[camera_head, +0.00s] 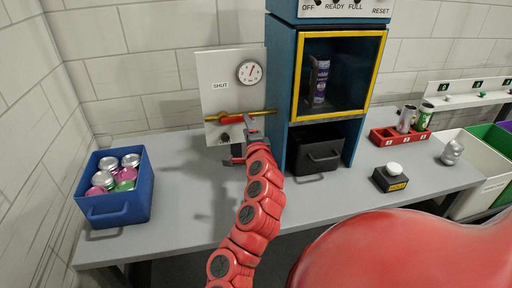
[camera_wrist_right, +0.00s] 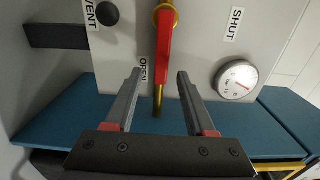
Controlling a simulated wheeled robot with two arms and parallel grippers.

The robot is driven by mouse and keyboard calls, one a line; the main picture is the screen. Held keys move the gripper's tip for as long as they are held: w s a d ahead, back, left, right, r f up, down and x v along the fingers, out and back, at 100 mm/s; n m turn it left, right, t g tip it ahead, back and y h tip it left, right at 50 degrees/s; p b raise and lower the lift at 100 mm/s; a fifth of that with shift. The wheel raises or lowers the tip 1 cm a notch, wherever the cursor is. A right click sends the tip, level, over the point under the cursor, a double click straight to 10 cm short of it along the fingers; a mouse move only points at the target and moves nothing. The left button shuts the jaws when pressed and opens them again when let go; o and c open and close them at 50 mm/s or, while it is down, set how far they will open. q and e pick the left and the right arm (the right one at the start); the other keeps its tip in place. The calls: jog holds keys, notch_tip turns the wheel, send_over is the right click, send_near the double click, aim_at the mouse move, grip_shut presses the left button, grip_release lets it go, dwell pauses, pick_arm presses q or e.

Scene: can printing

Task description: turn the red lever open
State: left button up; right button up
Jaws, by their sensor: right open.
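A white panel (camera_head: 218,85) with a gauge (camera_head: 249,72) and a brass pipe (camera_head: 222,116) stands left of the blue machine. In the right wrist view the red lever (camera_wrist_right: 164,48) lies along the brass pipe, its free end beside the OPEN label (camera_wrist_right: 143,70). The SHUT label (camera_wrist_right: 234,25) is off to the right there. My right gripper (camera_wrist_right: 158,76) is open, with the lever's end appearing between its fingers and no clear contact. My left gripper is out of view.
A blue bin (camera_head: 117,208) with several cans stands at the left. The blue machine (camera_head: 284,82) with a yellow-framed opening holds a purple can (camera_head: 319,82). A red rack (camera_head: 384,137) with cans is at the right.

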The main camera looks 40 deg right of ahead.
jog(key=p+v, duration=1.1)
jog(key=v, duration=0.1)
jog(key=shift+s+a, duration=0.1)
dwell(0.4)
